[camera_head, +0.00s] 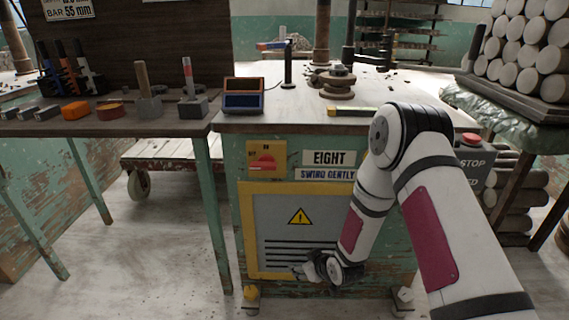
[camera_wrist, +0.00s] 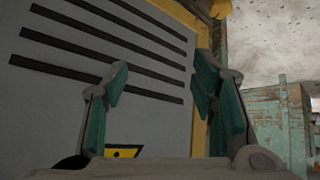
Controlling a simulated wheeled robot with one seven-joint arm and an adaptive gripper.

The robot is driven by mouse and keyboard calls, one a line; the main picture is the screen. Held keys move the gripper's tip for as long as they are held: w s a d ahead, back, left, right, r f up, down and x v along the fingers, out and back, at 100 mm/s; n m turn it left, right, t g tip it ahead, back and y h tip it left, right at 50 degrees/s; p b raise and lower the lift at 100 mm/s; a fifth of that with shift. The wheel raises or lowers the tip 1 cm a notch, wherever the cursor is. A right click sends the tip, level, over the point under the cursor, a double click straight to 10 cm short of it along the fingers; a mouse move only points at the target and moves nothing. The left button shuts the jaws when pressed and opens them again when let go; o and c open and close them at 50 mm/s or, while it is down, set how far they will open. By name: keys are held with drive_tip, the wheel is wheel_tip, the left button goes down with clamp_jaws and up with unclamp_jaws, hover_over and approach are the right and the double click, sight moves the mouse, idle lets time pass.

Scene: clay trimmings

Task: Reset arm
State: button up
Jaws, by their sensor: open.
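My gripper (camera_head: 318,268) hangs low at the end of my arm, in front of the grey warning panel (camera_head: 285,255) of the green cabinet. Its fingers are hard to make out in the head view. In the wrist view my gripper (camera_wrist: 160,105) shows two teal-padded fingers spread wide apart, with nothing between them. The grey panel with dark stripes and its yellow frame lie beyond the fingers. My arm is bent, with its elbow at about the height of the worktop (camera_head: 375,100).
A stop box with a red button (camera_head: 472,139) is at the cabinet's right. Left, a dark bench (camera_head: 110,125) holds mallets (camera_head: 190,105) and small blocks. A wooden cart (camera_head: 160,150) stands behind it. Logs (camera_head: 520,50) are stacked at right. Floor at front left is clear.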

drive_tip(key=d+r+h, duration=0.2)
drive_tip(key=d+r, duration=0.2)
drive_tip(key=r, duration=0.6)
drive_tip(key=s+d+r+m+g+h, duration=0.15)
drive_tip(key=s+d+r, duration=0.35)
drive_tip(key=r, duration=0.5)
drive_tip(key=s+d+r+m+g+h, duration=0.1)
drive_tip(key=s+d+r+m+g, duration=0.1)
drive_tip(key=s+r, duration=0.65)
drive_tip(key=s+d+r+m+g, duration=0.1)
drive_tip(key=s+r, duration=0.3)
drive_tip(key=s, duration=0.6)
drive_tip(key=s+r+m+g, duration=0.2)
drive_tip(key=s+r, duration=0.1)
drive_tip(key=s, duration=0.8)
drive_tip(key=s+d+r+m+g, duration=0.1)
drive_tip(key=s+r, duration=0.3)
drive_tip(key=s, duration=0.6)
wheel_tip(320, 180, up, 38)
drive_tip(key=t+p, duration=0.4)
drive_tip(key=p, duration=3.2)
drive_tip(key=shift+w+y, duration=0.15)
drive_tip(key=shift+y, duration=0.1)
